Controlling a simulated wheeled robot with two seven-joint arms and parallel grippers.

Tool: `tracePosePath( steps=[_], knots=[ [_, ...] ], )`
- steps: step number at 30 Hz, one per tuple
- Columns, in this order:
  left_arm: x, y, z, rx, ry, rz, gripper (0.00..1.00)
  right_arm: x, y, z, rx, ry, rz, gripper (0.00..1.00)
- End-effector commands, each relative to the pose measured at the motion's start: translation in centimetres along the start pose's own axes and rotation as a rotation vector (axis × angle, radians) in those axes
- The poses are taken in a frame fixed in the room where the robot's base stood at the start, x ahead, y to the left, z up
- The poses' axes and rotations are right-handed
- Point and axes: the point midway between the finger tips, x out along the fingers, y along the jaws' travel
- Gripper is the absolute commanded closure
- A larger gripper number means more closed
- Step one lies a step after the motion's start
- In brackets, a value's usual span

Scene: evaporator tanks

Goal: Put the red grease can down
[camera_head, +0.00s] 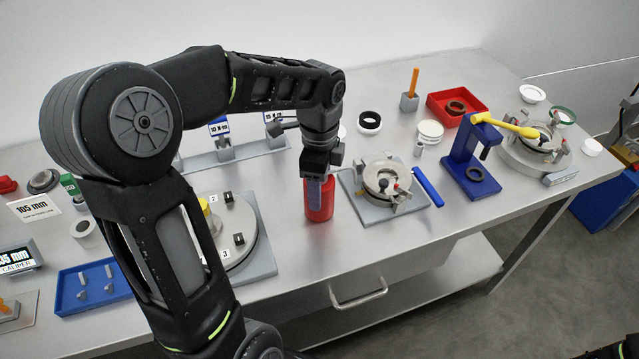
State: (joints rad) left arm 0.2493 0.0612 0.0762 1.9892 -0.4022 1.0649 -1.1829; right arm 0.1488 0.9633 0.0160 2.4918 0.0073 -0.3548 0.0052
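The red grease can (326,205) is upright over the steel bench, between the round plate fixture and the small clamp fixture. My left gripper (318,185) reaches down on it from above, with one finger against the can's near side. The other finger is hidden, and the gripper appears shut on the can. The can's base is at or very near the bench top; I cannot tell whether it touches. My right gripper is not in view.
A blue press (470,160) stands further right. Bare bench (350,245) lies in front of the can, up to the front edge.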

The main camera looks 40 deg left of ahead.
Motion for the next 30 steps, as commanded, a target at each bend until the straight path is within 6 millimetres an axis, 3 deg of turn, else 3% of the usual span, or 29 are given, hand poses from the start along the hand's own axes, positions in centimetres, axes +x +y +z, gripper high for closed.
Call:
tracePosePath(
  steps=[11, 12, 20, 30],
  knots=[
    [0.47, -0.03, -0.01, 0.000, 0.000, -0.001, 0.99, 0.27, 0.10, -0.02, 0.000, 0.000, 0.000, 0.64],
    [0.46, 0.00, -0.01, 0.000, 0.000, 0.000, 0.40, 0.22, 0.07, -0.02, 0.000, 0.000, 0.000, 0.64],
    [0.41, 0.00, 0.00, 0.000, 0.000, 0.000, 0.20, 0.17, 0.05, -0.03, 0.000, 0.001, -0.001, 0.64],
    [-0.16, -0.02, 0.00, 0.000, 0.000, -0.001, 0.20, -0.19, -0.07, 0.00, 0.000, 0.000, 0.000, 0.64]
  ],
)
